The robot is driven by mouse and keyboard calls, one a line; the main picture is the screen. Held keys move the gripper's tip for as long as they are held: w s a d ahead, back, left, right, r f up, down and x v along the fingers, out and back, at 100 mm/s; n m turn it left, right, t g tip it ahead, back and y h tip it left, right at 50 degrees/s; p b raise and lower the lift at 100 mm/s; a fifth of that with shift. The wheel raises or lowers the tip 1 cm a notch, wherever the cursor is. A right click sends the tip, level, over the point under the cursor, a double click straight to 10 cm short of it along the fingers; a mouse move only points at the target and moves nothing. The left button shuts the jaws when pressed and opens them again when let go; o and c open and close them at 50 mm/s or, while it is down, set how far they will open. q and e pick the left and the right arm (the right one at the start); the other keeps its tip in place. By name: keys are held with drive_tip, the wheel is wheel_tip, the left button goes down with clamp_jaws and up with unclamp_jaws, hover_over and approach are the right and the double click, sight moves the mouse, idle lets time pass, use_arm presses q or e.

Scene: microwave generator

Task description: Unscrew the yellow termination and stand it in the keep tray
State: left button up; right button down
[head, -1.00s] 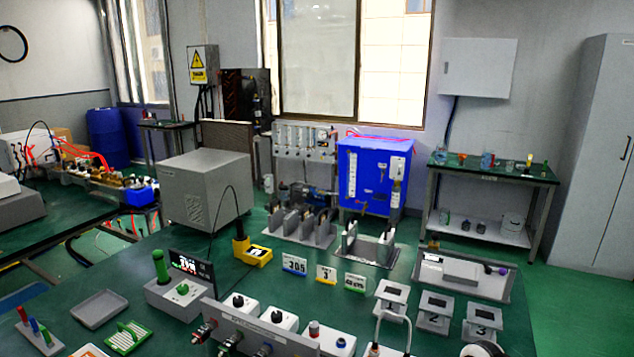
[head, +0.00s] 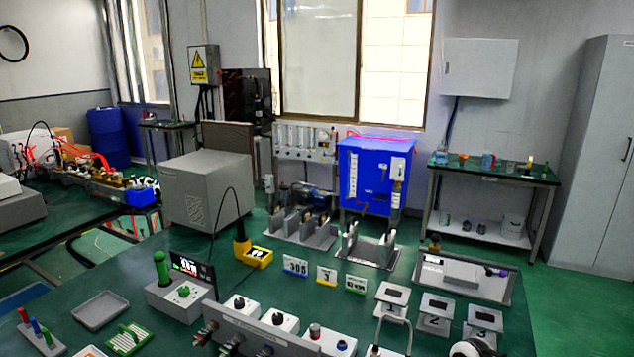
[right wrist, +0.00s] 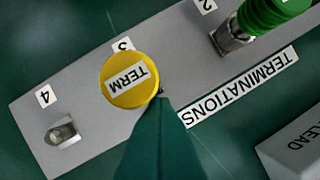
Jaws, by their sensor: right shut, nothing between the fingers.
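The yellow termination (right wrist: 130,80), a round cap marked TERM, sits at place 3 on a grey strip labelled TERMINATIONS (right wrist: 85,75) in the right wrist view. My right gripper (right wrist: 161,100) shows as a dark green wedge with its tip at the cap's lower right edge. It is shut and empty; I cannot tell whether it touches the cap. I cannot make out the termination in the head view. A shallow grey tray (head: 100,310) lies empty at the left of the bench; no label shows on it. My left gripper is not in view.
A green termination (right wrist: 268,12) is at place 2, and a bare metal connector (right wrist: 62,133) at place 4. A grey block marked LEAD (right wrist: 290,145) is at right. In the head view, a green rack (head: 128,340) lies beside the tray, and numbered stands (head: 434,315) are at right.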

drive_tip(key=shift+w+d, duration=0.15)
drive_tip(key=shift+d, duration=0.05)
drive_tip(key=shift+r, duration=0.1)
drive_tip(key=p+v, duration=0.1)
drive_tip(key=v, duration=0.1)
drive_tip(key=p+v, duration=0.2)
drive_tip(key=a+p+v, duration=0.1)
drive_tip(key=p, duration=0.1)
drive_tip(key=shift+s+d+r, duration=0.1)
drive_tip(key=shift+s+r, duration=0.15)
drive_tip(key=shift+r, duration=0.3)
